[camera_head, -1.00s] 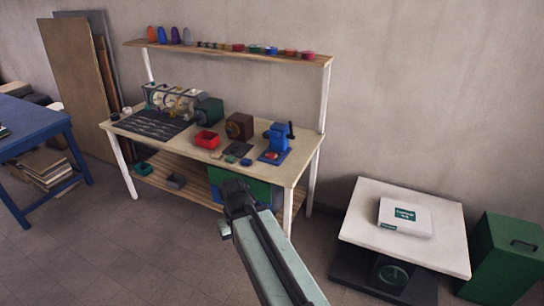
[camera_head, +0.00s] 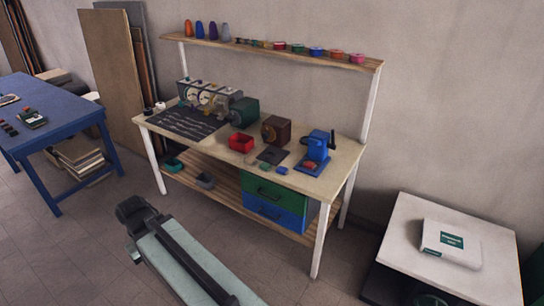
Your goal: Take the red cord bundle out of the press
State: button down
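A small blue press (camera_head: 314,152) stands on a blue base at the right end of the workbench. A small red-orange item (camera_head: 310,165) lies at its foot; it is too small to tell whether this is the red cord bundle. My gripper (camera_head: 132,212) is in the lower left, over the floor in front of the bench and well apart from the press. Its fingers are dark and too unclear to show whether they are open.
The workbench (camera_head: 215,152) holds a red bin (camera_head: 241,142), a brown machine (camera_head: 276,130) and a green motor-like unit (camera_head: 244,112). A blue table (camera_head: 60,112) stands at the left, a white-topped stand (camera_head: 405,235) at the right.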

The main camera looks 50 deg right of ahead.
aim_at(308, 164)
jog(key=u, duration=0.05)
jog(key=i, duration=1.5)
jog(key=z, duration=0.85)
jog(key=k, duration=0.7)
jog(key=z, duration=0.3)
jog(key=i, duration=0.7)
jog(key=u, duration=0.15)
